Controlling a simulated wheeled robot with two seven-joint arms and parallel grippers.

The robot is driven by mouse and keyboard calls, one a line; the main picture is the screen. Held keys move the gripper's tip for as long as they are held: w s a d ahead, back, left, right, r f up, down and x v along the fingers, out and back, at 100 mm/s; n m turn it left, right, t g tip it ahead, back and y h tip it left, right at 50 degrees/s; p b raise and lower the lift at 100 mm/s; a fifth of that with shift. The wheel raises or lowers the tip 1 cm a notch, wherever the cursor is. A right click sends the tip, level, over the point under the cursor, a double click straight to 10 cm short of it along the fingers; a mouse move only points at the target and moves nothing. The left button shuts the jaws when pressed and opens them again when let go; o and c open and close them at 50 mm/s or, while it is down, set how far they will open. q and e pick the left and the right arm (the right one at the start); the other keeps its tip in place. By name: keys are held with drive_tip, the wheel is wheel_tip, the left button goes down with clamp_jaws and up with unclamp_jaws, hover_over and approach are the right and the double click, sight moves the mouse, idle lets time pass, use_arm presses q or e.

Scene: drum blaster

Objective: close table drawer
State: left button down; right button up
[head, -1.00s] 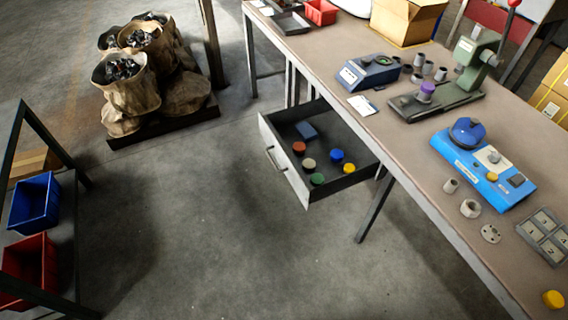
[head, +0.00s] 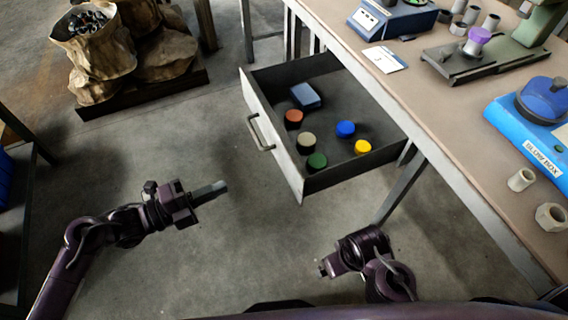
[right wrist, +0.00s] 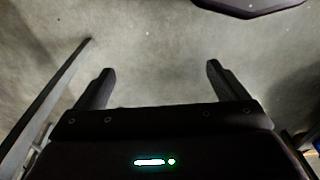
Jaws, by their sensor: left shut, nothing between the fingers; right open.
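The table drawer (head: 274,146) stands pulled out from the table (head: 440,140) in the head view. Its light front panel has a bar handle (head: 258,133). Inside lie a blue box (head: 305,95) and several round coloured caps. My left gripper (head: 218,187) is shut and empty, in the air to the left of and below the drawer front, apart from it. My right arm (head: 365,262) shows near the bottom of the head view, below the drawer; its fingertips are not clear there. In the right wrist view my right gripper (right wrist: 160,80) is open and empty, with floor beyond.
A blue device (head: 535,125), a green press (head: 500,55) and small metal parts stand on the table. A table leg (head: 398,188) stands right of the drawer. Filled sacks (head: 95,45) sit on a pallet at upper left. Floor in front of the drawer is clear.

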use_arm(q)
drive_tip(key=s+d+r+m+g+h, duration=0.1)
drive_tip(key=m, duration=0.1)
approach(292, 164)
drive_tip(key=x, duration=0.6)
drive_tip(key=shift+d+r, duration=0.25)
drive_tip(key=shift+d, duration=0.15)
use_arm(e)
drive_tip(key=shift+w+d+r, duration=0.1)
drive_tip(key=shift+w+r, duration=0.15)
drive_tip(key=shift+r, duration=0.6)
